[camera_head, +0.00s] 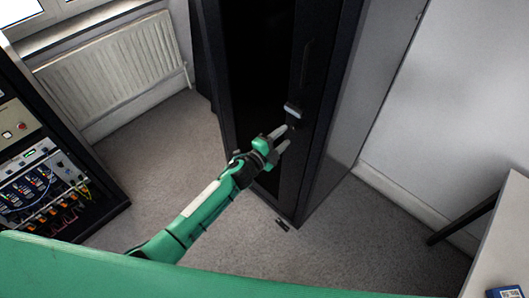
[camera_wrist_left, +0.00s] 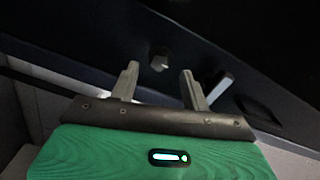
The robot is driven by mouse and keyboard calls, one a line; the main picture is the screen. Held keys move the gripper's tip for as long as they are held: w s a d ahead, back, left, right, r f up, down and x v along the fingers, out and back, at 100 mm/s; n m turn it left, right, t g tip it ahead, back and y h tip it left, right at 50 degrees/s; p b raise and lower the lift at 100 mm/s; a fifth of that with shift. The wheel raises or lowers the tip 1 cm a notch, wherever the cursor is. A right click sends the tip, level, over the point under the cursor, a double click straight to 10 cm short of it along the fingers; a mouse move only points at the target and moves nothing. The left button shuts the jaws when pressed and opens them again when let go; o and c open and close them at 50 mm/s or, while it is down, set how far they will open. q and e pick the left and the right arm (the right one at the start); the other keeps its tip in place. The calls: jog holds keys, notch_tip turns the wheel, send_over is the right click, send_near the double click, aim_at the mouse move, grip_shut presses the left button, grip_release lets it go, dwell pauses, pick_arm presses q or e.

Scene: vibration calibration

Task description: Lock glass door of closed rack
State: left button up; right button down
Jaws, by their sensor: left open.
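The tall black rack (camera_head: 340,90) stands at the centre of the head view with its dark glass door (camera_head: 262,70) facing me. The door looks closed against the frame. A small light-grey handle (camera_head: 292,109) sits on the door's right edge strip. In the left wrist view a pale lever (camera_wrist_left: 218,88) and a small grey knob (camera_wrist_left: 159,60) show on the dark frame. My left gripper (camera_head: 281,139) is open and empty, just below the handle. In the wrist view the knob appears between its fingertips, the lever beside the right finger; contact cannot be told. My right gripper is out of view.
An equipment rack (camera_head: 45,180) with cables and a red button stands at the left. A white radiator (camera_head: 115,75) is under the window. A pale table (camera_head: 505,245) is at the lower right. Grey carpet (camera_head: 170,150) is clear between the racks.

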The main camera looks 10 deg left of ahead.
pick_arm(q)
jog(key=b+v, duration=0.1)
jog(key=v, duration=0.9)
jog(key=shift+b, duration=0.3)
jog(key=s+a+f+n+g+y, duration=0.1)
jog(key=s+a+f+n+y, duration=0.2)
jog(key=f, duration=0.6)
jog(key=a+f+n+g+y, duration=0.15)
jog(key=a+f+n, duration=0.3)
jog(key=f, duration=0.55)
jog(key=s+a+f+n+g+y, duration=0.1)
jog(key=s+a+f+n+y, duration=0.15)
jog(key=s+f, duration=0.35)
jog(key=s+a+f+n+g+y, duration=0.1)
jog(key=s+a+f+n+g, duration=0.15)
jog(key=s+f, duration=0.45)
jog(key=s+a+f+n+g+y, duration=0.1)
jog(key=s+f+n+g, duration=0.1)
jog(key=s+f, duration=0.4)
jog(key=s+a+f+n+g, duration=0.2)
jog(key=s+f, duration=0.5)
jog(key=s, duration=0.9)
jog(key=s+a+f+n+g+y, duration=0.1)
jog(key=s+a+f+n+g, duration=0.1)
jog(key=s+f, duration=0.4)
jog(key=s+n+g, duration=0.1)
jog(key=s, duration=0.4)
jog(key=shift+s+f+g+y, duration=0.3)
jog(key=shift+s, duration=0.1)
